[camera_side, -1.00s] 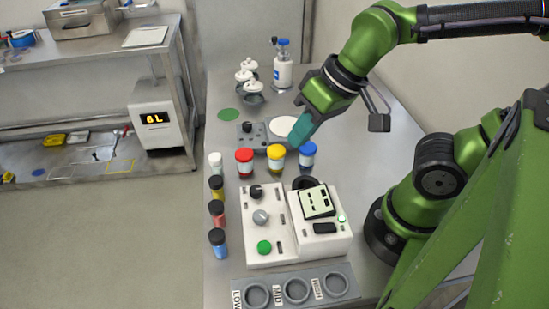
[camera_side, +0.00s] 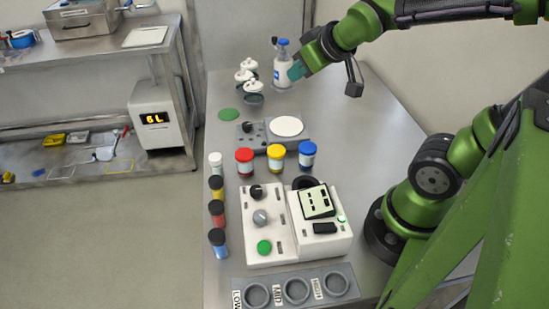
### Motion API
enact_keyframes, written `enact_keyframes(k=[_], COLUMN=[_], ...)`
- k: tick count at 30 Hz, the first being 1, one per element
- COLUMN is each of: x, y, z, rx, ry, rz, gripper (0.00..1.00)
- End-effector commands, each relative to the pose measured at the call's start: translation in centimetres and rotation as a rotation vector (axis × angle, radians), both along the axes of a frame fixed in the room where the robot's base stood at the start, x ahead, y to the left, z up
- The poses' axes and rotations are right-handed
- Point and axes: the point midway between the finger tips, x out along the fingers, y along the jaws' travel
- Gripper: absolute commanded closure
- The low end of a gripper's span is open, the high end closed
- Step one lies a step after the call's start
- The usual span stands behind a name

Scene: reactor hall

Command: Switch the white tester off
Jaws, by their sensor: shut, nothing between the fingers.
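The white tester (camera_side: 283,250) stands on the metal table in the side view. It has a lit pale-green screen (camera_side: 317,202), a small glowing green lamp (camera_side: 341,219), a black switch or slot (camera_side: 325,228), a black knob (camera_side: 256,192), a grey knob (camera_side: 261,217) and a green button (camera_side: 264,247). My gripper (camera_side: 296,71) is shut and empty, with teal fingertips. It is far behind the tester, beside or in front of the white bottle with a blue cap (camera_side: 282,74); I cannot tell whether they touch.
Several colour-lidded jars, including a red one (camera_side: 245,161) and a blue one (camera_side: 307,154), stand behind and left of the tester. A grey plate device with a white disc (camera_side: 286,126) lies farther back. A grey rack (camera_side: 276,300) with round wells is in front.

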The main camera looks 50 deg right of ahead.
Motion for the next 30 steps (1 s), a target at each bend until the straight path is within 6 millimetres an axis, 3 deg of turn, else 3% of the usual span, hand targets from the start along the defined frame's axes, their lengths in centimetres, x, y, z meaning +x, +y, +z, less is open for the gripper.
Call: enact_keyframes(k=[3,7,12,15,19,23,27,30], x=[3.8,7.3,10.1,10.5,9.3,6.4,1.7,-2.2], y=[-1.1,-0.2,3.5,6.4,10.2,13.2,14.8,14.6], z=[1.8,3.7,4.8,4.5,3.1,0.8,-1.8,-3.4], rx=[-0.187,-0.353,-0.493,-0.537,-0.547,-0.507,-0.416,-0.326], ry=[-0.123,-0.257,-0.401,-0.463,-0.51,-0.515,-0.466,-0.397], rz=[0.124,0.315,0.63,0.844,1.143,1.459,1.801,2.032], gripper=[1.0,1.0,1.0,1.0,1.0,1.0,1.0,1.0])
